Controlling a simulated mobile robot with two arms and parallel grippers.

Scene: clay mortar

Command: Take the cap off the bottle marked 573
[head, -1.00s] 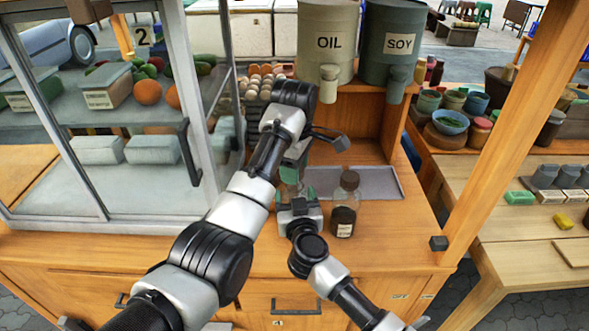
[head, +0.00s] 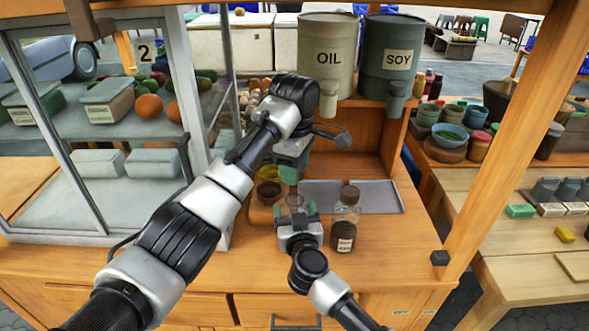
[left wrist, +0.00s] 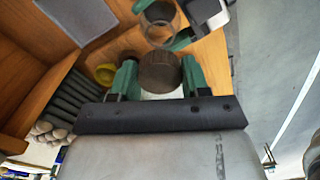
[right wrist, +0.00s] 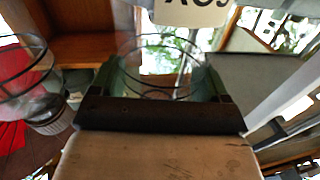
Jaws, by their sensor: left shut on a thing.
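My left gripper (head: 289,172) is shut on a brown round cap (left wrist: 160,72), held between its green fingers in the left wrist view. Beyond the cap, apart from it, is the open rim of a clear glass bottle (left wrist: 160,28). My right gripper (head: 298,212) is shut around this bottle (right wrist: 160,65), which stands on the counter in the head view. Just right of it stands a second bottle (head: 344,222) with dark contents, a brown cap and a white label. The label is too small to read, and no number shows on the held bottle.
A grey tray (head: 370,196) lies behind the bottles. The OIL drum (head: 326,60) and SOY drum (head: 391,60) stand on the shelf behind. A glass case (head: 110,150) bounds the left. The counter's right front is clear.

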